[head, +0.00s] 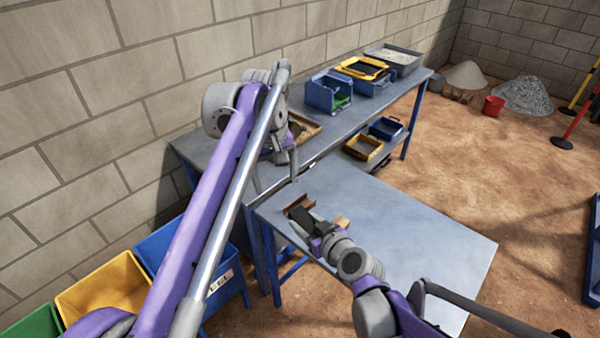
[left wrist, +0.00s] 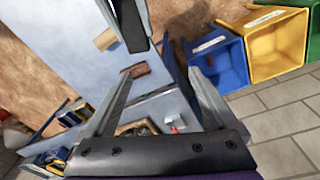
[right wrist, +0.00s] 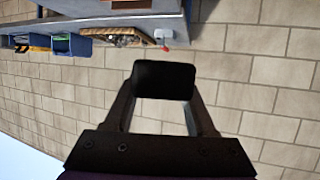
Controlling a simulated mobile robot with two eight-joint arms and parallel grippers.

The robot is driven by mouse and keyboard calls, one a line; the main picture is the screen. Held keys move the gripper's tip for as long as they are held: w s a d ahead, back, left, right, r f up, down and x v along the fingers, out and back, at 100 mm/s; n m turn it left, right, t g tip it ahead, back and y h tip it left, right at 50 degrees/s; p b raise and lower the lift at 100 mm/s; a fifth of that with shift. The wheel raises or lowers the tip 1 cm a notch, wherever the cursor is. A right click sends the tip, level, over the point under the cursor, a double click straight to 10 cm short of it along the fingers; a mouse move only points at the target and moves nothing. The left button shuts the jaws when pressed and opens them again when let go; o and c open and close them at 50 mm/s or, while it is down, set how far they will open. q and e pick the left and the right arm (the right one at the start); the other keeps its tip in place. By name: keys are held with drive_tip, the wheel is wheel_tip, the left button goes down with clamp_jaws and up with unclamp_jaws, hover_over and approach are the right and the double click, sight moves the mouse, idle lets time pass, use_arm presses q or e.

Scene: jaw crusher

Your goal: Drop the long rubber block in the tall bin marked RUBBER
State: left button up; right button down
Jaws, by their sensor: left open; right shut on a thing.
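My right gripper (head: 312,230) is shut on a long black block (right wrist: 165,80), likely the rubber one. The block also shows in the head view (head: 299,214) and at the top of the left wrist view (left wrist: 132,25). It is above the near left part of the lower table. My left gripper (head: 276,184) is open and empty, above the join of the two tables. A blue bin (head: 228,283), a yellow bin (head: 105,290) and a green bin (head: 35,322) stand at the lower left. The blue bin's label seems to end in "EL"; I cannot read RUBBER on any bin.
The lower table (head: 430,240) holds a brown piece (head: 301,202) and a tan block (head: 341,222); its right part is clear. The long bench (head: 330,130) along the wall carries trays and a blue box (head: 327,92). My left arm crosses in front of the bins.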

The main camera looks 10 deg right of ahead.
use_arm(q)
hover_over(300, 208)
drive_tip(key=a, duration=0.1)
drive_tip(key=g, duration=0.1)
drive_tip(key=shift+n, duration=0.4)
drive_tip(key=f, duration=0.8)
drive_tip(key=d+f, duration=0.1)
drive_tip(key=f, duration=0.3)
drive_tip(key=shift+f, duration=0.3)
drive_tip(key=shift+c, duration=0.2)
drive_tip(key=shift+d, duration=0.15)
clamp_jaws()
use_arm(e)
drive_tip(key=shift+a, duration=0.15)
drive_tip(key=shift+c, duration=1.8)
unclamp_jaws()
drive_tip(key=shift+o, duration=1.1)
drive_tip(key=shift+s, duration=0.1)
